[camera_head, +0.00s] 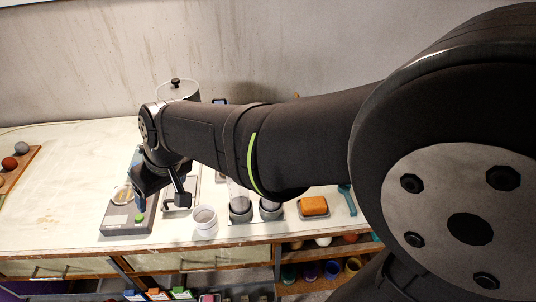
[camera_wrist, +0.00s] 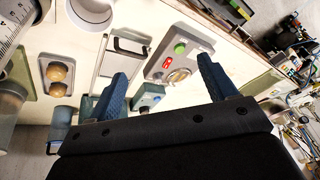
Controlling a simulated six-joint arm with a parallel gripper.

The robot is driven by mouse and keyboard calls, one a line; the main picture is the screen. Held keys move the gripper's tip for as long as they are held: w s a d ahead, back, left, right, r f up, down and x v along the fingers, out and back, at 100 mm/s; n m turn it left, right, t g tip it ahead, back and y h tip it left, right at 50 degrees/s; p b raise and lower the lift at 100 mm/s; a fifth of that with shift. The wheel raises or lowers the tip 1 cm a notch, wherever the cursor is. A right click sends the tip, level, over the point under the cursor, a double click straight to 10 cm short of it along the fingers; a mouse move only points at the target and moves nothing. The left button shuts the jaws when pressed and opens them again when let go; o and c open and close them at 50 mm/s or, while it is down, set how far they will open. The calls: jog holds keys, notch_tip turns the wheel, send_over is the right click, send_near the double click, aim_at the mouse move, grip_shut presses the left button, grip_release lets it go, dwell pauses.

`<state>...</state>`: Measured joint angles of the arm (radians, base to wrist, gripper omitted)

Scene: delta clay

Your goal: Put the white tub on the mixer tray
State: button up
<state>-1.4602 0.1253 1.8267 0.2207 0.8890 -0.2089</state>
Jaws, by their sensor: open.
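The white tub (camera_head: 204,221) stands upright near the bench's front edge, and its rim is cut by the top edge of the wrist view (camera_wrist: 91,22). Just behind and left of it lies a pale framed tray with a dark handle (camera_wrist: 122,52). A grey device with a green button and round metal plate (camera_head: 128,219) stands to the left, also in the wrist view (camera_wrist: 188,50). I cannot tell which of these is the mixer tray. My gripper (camera_head: 160,200) is open and empty above these two, left of the tub. Its blue fingers are apart in the wrist view (camera_wrist: 165,85).
Clear cylinders (camera_head: 240,213) stand right of the tub, then an orange block on a small tray (camera_head: 313,206). A small blue device (camera_wrist: 148,98) and a tray of brown balls (camera_wrist: 58,72) sit farther back. The bench's left part is mostly clear.

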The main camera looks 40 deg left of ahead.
aim_at(205, 218)
jog(key=w+d+r+n+t+h, duration=0.2)
jog(key=w+d+r+h, duration=0.2)
jog(key=w, duration=0.2)
notch_tip(205, 218, down, 18)
jog(key=shift+r, duration=0.2)
jog(key=c, duration=1.1)
jog(key=shift+r, duration=0.15)
notch_tip(205, 218, up, 17)
jog(key=w+a+f, duration=0.4)
jog(key=w+a, duration=0.3)
jog(key=w, duration=0.4)
jog(key=s+a+f, duration=0.7)
jog(key=shift+s+a+f, duration=0.1)
jog(key=shift+s+a, duration=0.2)
jog(key=shift+f, duration=2.1)
